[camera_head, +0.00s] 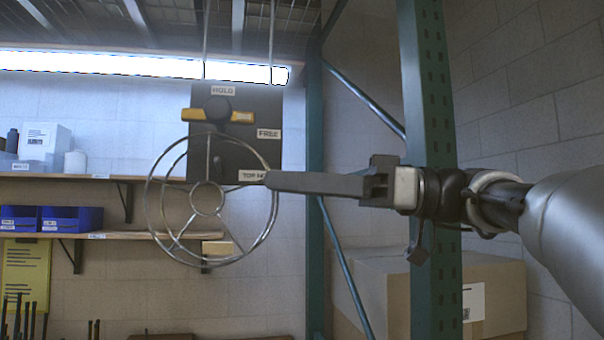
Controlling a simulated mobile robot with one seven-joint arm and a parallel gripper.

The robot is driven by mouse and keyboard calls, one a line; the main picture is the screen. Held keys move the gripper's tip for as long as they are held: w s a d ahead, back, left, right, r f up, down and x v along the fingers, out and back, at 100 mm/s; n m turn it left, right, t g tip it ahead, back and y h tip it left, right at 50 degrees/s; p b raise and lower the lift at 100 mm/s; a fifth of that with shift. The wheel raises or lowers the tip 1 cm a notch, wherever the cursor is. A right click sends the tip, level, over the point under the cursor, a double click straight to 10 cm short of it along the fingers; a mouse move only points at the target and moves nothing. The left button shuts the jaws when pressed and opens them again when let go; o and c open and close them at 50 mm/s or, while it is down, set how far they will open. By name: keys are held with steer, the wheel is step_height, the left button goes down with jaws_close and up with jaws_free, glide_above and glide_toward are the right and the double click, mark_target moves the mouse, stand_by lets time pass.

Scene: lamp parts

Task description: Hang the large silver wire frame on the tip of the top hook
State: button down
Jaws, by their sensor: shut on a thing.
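The large silver wire frame (207,182) is a round wire cage with a small inner ring and spokes, hanging in the air left of my gripper. My gripper (272,181) reaches in from the right, its jaws shut on the frame's right rim. Behind the frame is a dark hanging board (262,108) with labels reading HOLD, FREE and a partly covered "TOP HO...". The frame's upper rim overlaps the board in the picture; I cannot tell whether they touch. I cannot make out the top hook; my gripper and the frame cover part of the board near its label.
A yellow and black handle (218,115) sits on the board above the frame's centre. A green rack post (430,150) stands behind my arm, with a cardboard box (395,290) at lower right. Wall shelves (110,236) with blue bins (72,219) are at left.

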steer(key=w+a+f+p, duration=0.1)
steer(key=w+f+p, duration=0.1)
steer(key=w, duration=0.5)
steer(key=shift+w+a, duration=0.3)
steer(key=shift+a, duration=0.1)
stand_by(0.5)
steer(key=shift+w+f, duration=0.1)
steer(key=shift+f, duration=0.05)
stand_by(0.4)
steer(key=c, duration=1)
jaws_free()
